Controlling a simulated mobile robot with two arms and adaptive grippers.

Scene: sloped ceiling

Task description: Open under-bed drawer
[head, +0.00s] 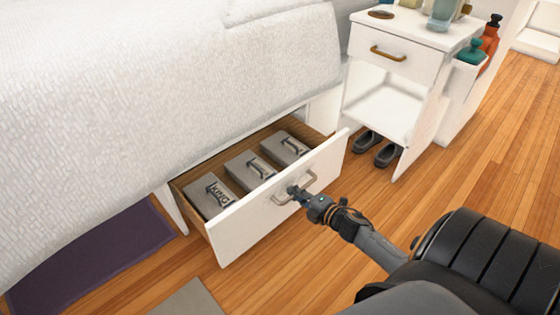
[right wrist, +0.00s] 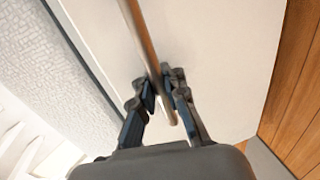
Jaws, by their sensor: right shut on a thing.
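The under-bed drawer (head: 275,212) is pulled out from beneath the bed, with its white front standing well clear of the bed side. A metal bar handle (head: 311,181) is on the drawer front. My right gripper (head: 294,191) is at the left part of this handle, shut on it. In the right wrist view the handle bar (right wrist: 148,45) runs between the two fingers (right wrist: 160,90), with the white drawer front behind. My left gripper is not in view.
The bed (head: 160,90) with a white textured cover fills the left. A white nightstand (head: 410,60) stands to the right of the drawer, with dark slippers (head: 377,148) below it. A purple mat (head: 95,255) lies at lower left. The wooden floor (head: 330,270) before the drawer is mostly clear.

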